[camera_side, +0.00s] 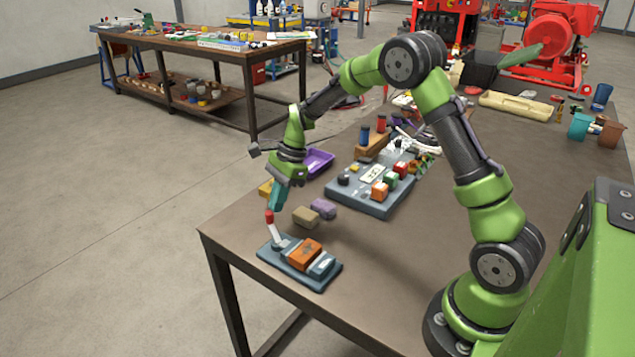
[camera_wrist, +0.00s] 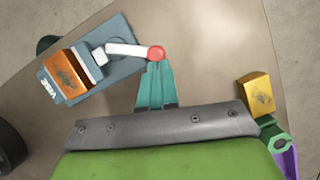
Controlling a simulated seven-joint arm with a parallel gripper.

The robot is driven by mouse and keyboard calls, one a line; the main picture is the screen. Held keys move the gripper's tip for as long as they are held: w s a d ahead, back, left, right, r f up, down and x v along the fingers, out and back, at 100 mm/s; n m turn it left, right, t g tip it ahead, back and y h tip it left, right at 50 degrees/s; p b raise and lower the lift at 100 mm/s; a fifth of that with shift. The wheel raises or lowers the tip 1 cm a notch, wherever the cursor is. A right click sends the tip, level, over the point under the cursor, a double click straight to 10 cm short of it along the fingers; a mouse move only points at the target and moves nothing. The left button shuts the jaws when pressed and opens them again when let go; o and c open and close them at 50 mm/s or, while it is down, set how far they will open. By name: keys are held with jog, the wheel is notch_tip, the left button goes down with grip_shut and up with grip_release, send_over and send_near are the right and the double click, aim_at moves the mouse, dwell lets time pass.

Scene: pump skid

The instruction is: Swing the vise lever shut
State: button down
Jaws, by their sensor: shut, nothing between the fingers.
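The vise (camera_side: 324,267) has a blue-grey base and an orange block, and sits near the table's front left corner. It also shows at upper left in the wrist view (camera_wrist: 120,72), with its label readable. Its white lever (camera_side: 274,235) stands up from the base, tilted, with a red knob (camera_side: 269,216) at its end. In the wrist view the lever (camera_wrist: 128,50) points right, away from the orange block, to the red knob (camera_wrist: 156,53). My gripper (camera_side: 275,207) is shut and empty, its teal fingertips right beside the knob. I cannot tell whether they touch it.
A tan block (camera_side: 305,217) and a purple block (camera_side: 323,208) lie just behind the vise. A grey panel with coloured parts (camera_side: 375,207) stands to the right. The table is clear right of the vise.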

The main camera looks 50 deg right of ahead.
jog(key=shift+w+a+n, duration=0.1)
jog(key=shift+a+n, duration=0.05)
jog(key=shift+n, duration=0.15)
jog(key=shift+w+a+n+g, duration=0.5)
jog(key=shift+w+a+n, duration=0.1)
jog(key=shift+n, duration=0.6)
jog(key=n, duration=0.1)
jog(key=w+a+n+g, duration=0.1)
jog(key=shift+a+n, duration=0.3)
jog(key=shift+n, duration=0.1)
jog(key=a+n, duration=0.1)
jog(key=n+g, duration=0.1)
jog(key=shift+w+a+n, duration=0.2)
jog(key=shift+a+n, duration=0.1)
jog(key=shift+a, duration=0.05)
jog(key=a+n+g, duration=0.1)
jog(key=n, duration=0.1)
jog(key=shift+a+n+h, duration=0.3)
jog(key=shift+a+h, duration=0.05)
jog(key=shift+h, duration=0.05)
jog(key=shift+a, duration=0.3)
jog(key=shift+a+f, duration=0.1)
jog(key=shift+a, duration=0.05)
